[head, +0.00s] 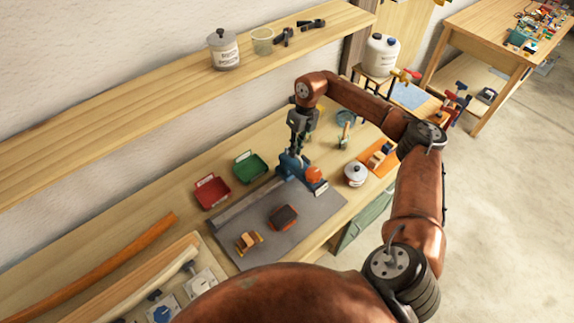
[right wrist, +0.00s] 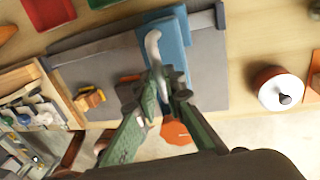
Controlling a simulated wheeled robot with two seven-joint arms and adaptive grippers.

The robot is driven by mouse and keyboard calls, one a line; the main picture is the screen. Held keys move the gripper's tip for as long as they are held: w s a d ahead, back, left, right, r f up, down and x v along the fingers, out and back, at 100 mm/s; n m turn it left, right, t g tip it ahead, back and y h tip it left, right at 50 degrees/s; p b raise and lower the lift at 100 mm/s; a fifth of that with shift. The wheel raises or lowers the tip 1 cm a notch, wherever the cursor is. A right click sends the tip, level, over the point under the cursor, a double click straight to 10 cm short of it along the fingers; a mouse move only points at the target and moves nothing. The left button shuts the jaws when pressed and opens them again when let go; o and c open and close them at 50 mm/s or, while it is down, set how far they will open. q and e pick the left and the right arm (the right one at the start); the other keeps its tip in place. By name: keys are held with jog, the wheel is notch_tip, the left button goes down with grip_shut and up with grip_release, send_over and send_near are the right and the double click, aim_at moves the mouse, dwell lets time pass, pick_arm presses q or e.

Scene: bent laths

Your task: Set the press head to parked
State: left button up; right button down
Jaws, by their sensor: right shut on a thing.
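The blue press (head: 291,164) stands on a grey mat (head: 318,207) on the bench, with an orange part (head: 314,173) at its right side. In the right wrist view the blue press body (right wrist: 176,45) lies beyond my fingers, and the orange part (right wrist: 176,132) shows below them. My right gripper (head: 297,150) reaches down to the press from above. In the right wrist view my right gripper (right wrist: 163,88) is shut on a pale curved lever (right wrist: 152,46) in front of the press. The fingers hide part of the lever and of the press head. My left gripper is not in view.
A red bin (head: 212,192) and a green bin (head: 249,167) stand behind the mat. A dark block (head: 284,217) and a small wooden piece (head: 247,242) lie on it. A lidded pot (head: 355,174) stands to the right. A long shelf (head: 150,103) runs along the wall.

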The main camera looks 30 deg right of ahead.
jog(key=shift+w+d+r+b, duration=0.1)
jog(key=shift+w+d+b, duration=0.15)
jog(key=shift+d, duration=1.1)
jog(key=shift+w+d+b, duration=0.1)
jog(key=shift+w+d, duration=0.15)
jog(key=shift+d, duration=1.05)
jog(key=c, duration=2)
grip_release()
jog(key=shift+d, duration=0.1)
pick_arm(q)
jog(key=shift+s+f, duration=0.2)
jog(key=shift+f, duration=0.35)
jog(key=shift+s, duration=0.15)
pick_arm(e)
jog(key=r, duration=0.4)
jog(key=d+r, duration=0.1)
jog(key=r, duration=0.2)
jog(key=d+r, duration=0.1)
jog(key=r, duration=0.3)
jog(key=shift+w+r, duration=0.2)
jog(key=shift+r, duration=0.1)
